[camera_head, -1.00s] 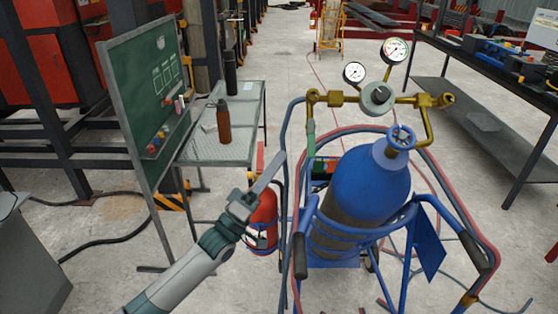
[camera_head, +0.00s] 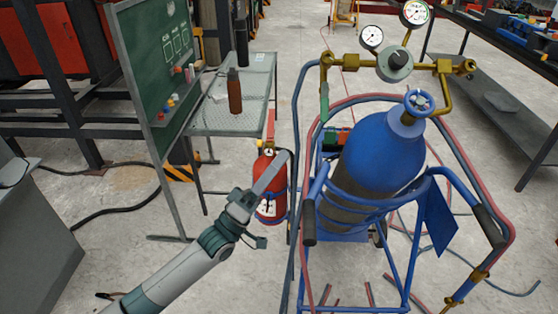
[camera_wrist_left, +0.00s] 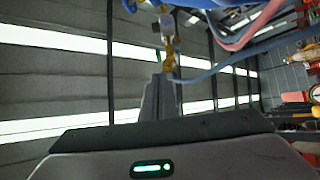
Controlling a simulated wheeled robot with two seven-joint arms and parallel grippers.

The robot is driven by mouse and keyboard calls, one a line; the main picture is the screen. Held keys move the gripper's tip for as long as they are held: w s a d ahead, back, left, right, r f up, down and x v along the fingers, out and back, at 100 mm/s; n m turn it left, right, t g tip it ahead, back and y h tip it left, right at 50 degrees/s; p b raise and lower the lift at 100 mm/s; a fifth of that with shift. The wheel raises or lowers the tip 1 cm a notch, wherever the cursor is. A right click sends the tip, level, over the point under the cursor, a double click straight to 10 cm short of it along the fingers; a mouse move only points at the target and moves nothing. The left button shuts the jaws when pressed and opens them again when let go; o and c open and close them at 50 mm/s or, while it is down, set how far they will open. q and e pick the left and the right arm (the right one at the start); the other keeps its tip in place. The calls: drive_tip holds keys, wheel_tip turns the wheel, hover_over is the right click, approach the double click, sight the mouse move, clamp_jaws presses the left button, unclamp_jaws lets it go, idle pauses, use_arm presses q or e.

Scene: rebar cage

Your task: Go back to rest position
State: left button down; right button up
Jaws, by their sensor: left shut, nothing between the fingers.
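My left gripper (camera_head: 270,172) comes in from the lower left in the head view, fingers together and empty. It is in front of the red fire extinguisher (camera_head: 268,205) and to the left of the blue gas cylinder (camera_head: 376,155) on its cart. In the left wrist view the closed fingers (camera_wrist_left: 159,98) point up toward the ceiling, with hoses and a brass fitting (camera_wrist_left: 168,50) beyond their tips. I cannot tell the exact gap between fingers and cart. My right gripper is not in view.
The blue cart (camera_head: 310,235) carries pressure gauges (camera_head: 415,13) and red and blue hoses. A green board (camera_head: 155,65) and a metal table (camera_head: 245,110) with a brown bottle (camera_head: 235,92) stand on the left. A workbench (camera_head: 480,90) is at the right. Concrete floor shows between them.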

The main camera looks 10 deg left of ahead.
use_arm(q)
drive_tip(key=shift+f, duration=0.1)
drive_tip(key=s+a+f+m+g+y, duration=0.1)
drive_tip(key=f+g+y, duration=0.15)
drive_tip(key=f, duration=1.05)
drive_tip(key=s+a+f+g+y, duration=0.1)
drive_tip(key=f+y, duration=0.3)
drive_tip(key=f, duration=0.9)
drive_tip(key=s+f+m+g+y, duration=0.15)
drive_tip(key=f+y, duration=0.25)
drive_tip(key=f, duration=0.8)
drive_tip(key=s+f+m+g+y, duration=0.3)
drive_tip(key=s+f+g, duration=0.5)
drive_tip(key=s+f, duration=2)
drive_tip(key=shift+s+a+f+g, duration=0.3)
drive_tip(key=shift+s+f, duration=0.1)
